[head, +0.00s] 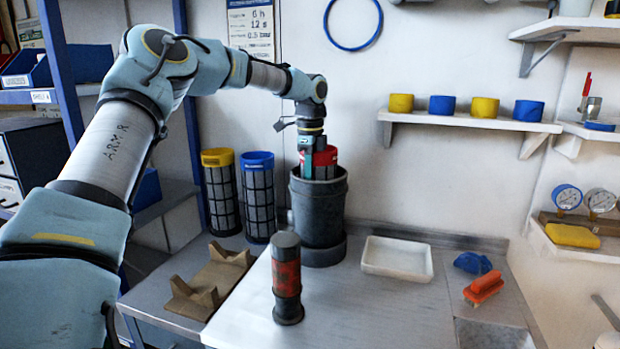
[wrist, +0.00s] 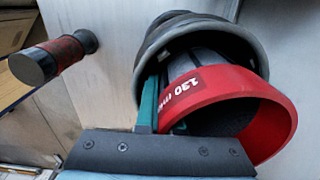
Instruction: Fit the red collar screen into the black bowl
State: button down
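The black bowl (head: 318,215) stands upright at the back of the bench, a deep dark vessel on a wider base. The red collar screen (head: 326,156) is at its mouth, with the collar above the bowl's rim and the lower part hidden inside. In the wrist view the red collar (wrist: 240,112) bears "130" lettering, and its dark body reaches into the bowl (wrist: 160,45). The collar looks offset from the bowl's rim there. My gripper (head: 307,168) points down and appears shut on the collar's wall. One teal finger shows beside the collar; the other is hidden.
A dark cylinder with a red band (head: 287,280) stands in front of the bowl. Yellow-topped (head: 220,190) and blue-topped (head: 257,195) screens stand left of it. A white tray (head: 397,258) lies right, with an orange brush (head: 484,287) beyond. A wooden cradle (head: 208,280) sits left.

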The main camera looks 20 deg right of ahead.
aim_at(310, 190)
jog(key=shift+f+b, duration=0.55)
jog(key=shift+f, duration=1.15)
jog(key=c, duration=1)
grip_release()
notch_tip(310, 190, up, 11)
jog(key=shift+f+b, duration=0.1)
jog(key=shift+b, duration=0.55)
jog(key=shift+s, duration=0.1)
